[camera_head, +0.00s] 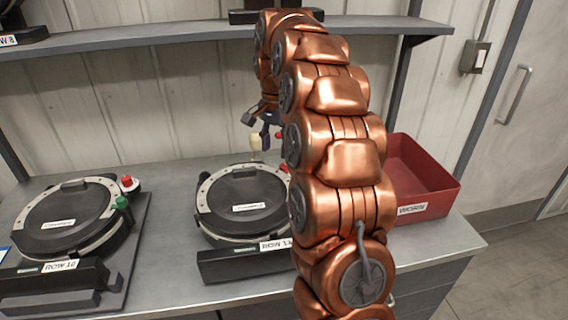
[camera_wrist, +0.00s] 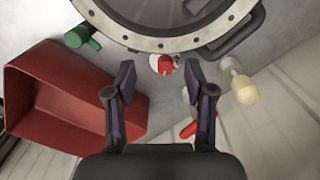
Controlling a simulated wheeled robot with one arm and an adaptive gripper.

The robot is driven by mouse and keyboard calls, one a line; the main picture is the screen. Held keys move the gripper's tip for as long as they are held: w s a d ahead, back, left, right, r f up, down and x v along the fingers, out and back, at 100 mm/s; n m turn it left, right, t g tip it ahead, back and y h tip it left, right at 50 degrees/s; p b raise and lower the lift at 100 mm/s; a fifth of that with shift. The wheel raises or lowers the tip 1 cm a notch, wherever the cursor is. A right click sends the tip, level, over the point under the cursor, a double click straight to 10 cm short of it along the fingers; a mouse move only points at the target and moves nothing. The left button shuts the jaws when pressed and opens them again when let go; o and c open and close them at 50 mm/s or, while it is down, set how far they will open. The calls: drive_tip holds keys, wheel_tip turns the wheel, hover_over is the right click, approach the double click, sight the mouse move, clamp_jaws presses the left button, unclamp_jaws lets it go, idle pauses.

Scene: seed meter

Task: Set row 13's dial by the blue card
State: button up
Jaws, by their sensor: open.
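The row 13 meter (camera_head: 243,208) stands mid-bench in the head view, a round black lid inside a pale dotted ring; its label (camera_head: 275,244) is on the front block, and my arm hides its right side. The ring (camera_wrist: 190,44) fills the top of the wrist view. A red-and-white knob (camera_wrist: 161,64) sits at its edge, between my fingertips in the picture; contact cannot be told. A green knob (camera_wrist: 82,37) is to the left. My gripper (camera_wrist: 160,70) is open and empty. A blue-edged card (camera_head: 4,254) is cut off at the head view's left edge.
A similar meter labelled row 10 (camera_head: 68,218) stands left. A red bin (camera_head: 425,180) is at the right; it also shows in the wrist view (camera_wrist: 60,105). A cream-tipped handle (camera_wrist: 240,85) is right of my fingers. A shelf (camera_head: 150,37) runs above the bench.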

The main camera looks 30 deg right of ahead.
sight(284, 165)
drive_tip(key=shift+m, duration=0.9)
drive_tip(key=d, duration=0.1)
drive_tip(key=w+d, duration=0.2)
drive_tip(key=shift+d+f, duration=0.35)
drive_tip(key=shift+w+d+f, duration=0.1)
drive_tip(key=shift+d+f, duration=0.05)
drive_tip(key=shift+d, duration=0.1)
drive_tip(key=shift+f+p, duration=1)
drive_tip(key=shift+f, duration=2.8)
clamp_jaws()
